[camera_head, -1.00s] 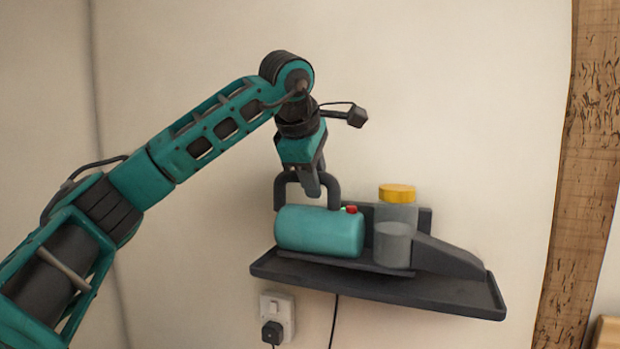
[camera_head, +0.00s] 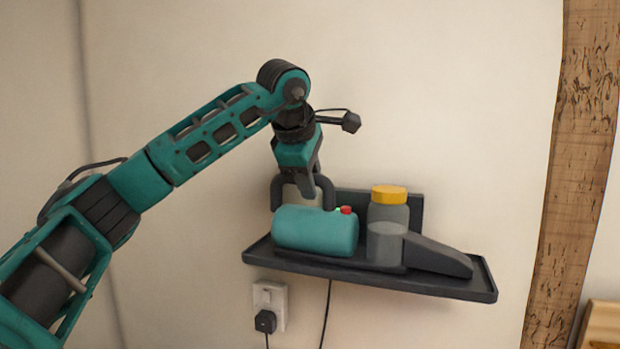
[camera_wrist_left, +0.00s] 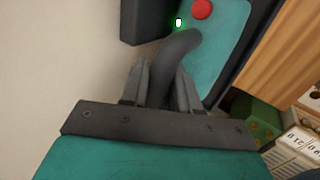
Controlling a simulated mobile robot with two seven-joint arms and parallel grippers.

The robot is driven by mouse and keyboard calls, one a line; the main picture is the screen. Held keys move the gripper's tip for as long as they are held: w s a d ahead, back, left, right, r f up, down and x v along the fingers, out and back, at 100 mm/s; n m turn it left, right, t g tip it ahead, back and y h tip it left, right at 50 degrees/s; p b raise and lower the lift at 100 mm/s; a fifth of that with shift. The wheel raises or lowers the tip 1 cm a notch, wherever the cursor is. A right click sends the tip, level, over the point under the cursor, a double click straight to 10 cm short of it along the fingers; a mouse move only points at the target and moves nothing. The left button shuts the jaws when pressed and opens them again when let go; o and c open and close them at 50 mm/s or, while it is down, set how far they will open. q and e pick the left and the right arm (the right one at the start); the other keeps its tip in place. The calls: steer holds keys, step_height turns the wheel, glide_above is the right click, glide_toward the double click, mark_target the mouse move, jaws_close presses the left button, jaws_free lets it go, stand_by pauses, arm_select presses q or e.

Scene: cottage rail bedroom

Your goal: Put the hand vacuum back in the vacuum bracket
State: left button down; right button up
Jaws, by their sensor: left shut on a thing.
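The hand vacuum (camera_head: 315,231) has a teal body, a dark arched handle, a grey cup and a dark nozzle pointing right. My left gripper (camera_head: 306,192) comes from above and is shut on the handle. In the left wrist view the handle (camera_wrist_left: 178,58) runs between the fingers (camera_wrist_left: 160,88), near a red button and a green light. The vacuum is level, low over the dark wall-mounted tray with a back plate, which appears to be the vacuum bracket (camera_head: 484,284). I cannot tell whether it is fully seated; its underside is partly hidden. My right gripper is not in view.
A grey cylinder with a yellow cap (camera_head: 389,197) stands directly behind the cup; I cannot tell if it belongs to the vacuum. A wall socket with a plug (camera_head: 267,307) and a cable are below. A wooden post (camera_head: 568,170) is right. Wall above is clear.

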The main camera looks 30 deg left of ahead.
arm_select(q)
steer(key=shift+r, duration=0.15)
steer(key=c, duration=1)
jaws_free()
steer(key=shift+o, duration=1.2)
steer(key=shift+f, duration=0.2)
steer(key=v, duration=1.3)
